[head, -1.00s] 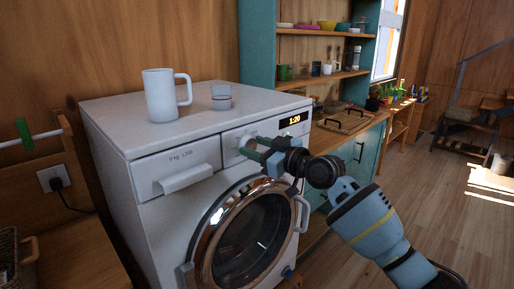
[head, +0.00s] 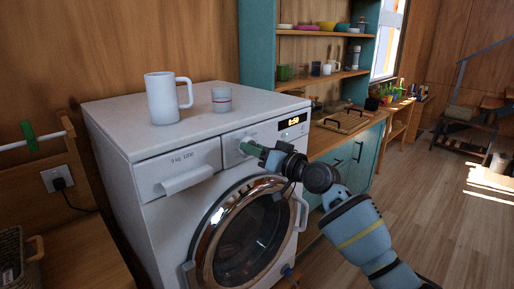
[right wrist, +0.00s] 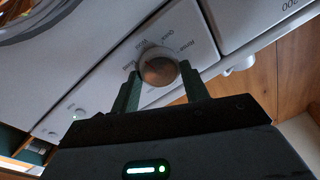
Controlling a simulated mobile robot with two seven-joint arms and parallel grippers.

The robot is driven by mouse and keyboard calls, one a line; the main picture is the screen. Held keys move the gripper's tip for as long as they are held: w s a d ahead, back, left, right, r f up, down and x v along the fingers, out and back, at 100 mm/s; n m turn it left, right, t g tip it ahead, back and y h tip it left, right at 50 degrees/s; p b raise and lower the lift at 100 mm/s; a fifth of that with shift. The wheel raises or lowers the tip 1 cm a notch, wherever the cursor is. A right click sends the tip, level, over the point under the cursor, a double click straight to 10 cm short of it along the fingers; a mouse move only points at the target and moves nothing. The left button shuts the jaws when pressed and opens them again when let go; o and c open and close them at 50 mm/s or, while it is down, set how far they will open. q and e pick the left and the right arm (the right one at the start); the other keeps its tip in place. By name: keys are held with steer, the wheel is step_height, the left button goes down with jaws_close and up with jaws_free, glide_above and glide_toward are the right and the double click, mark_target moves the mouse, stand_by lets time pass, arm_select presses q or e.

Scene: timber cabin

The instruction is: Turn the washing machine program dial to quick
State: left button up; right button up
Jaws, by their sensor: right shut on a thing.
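The white washing machine (head: 150,150) stands against the timber wall, and its display (head: 293,121) reads 0:50. The program dial (head: 241,146) is on its front panel and mostly hidden by my right gripper (head: 247,149) in the head view. In the right wrist view the round dial (right wrist: 158,68) sits between the two green fingers of the right gripper (right wrist: 160,72), which is shut on it. I cannot tell which one the dial points to. My left gripper is out of view.
A white mug (head: 162,98) and a small cup (head: 221,99) stand on the machine top. The detergent drawer handle (head: 187,180) is left of the dial, and the round door (head: 245,235) is below. A wooden counter (head: 345,135) adjoins on the right.

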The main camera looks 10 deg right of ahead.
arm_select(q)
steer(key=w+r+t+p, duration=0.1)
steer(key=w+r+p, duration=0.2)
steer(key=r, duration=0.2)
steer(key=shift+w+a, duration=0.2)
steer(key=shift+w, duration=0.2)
arm_select(e)
steer(key=m, duration=0.5)
steer(key=m+t+h, duration=0.1)
steer(key=m, duration=0.5)
steer(key=shift+m, duration=0.3)
arm_select(q)
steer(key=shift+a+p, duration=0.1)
steer(key=shift+p, duration=0.2)
arm_select(e)
steer(key=shift+f+m, duration=0.15)
steer(key=shift+m, duration=0.15)
steer(key=o, duration=1)
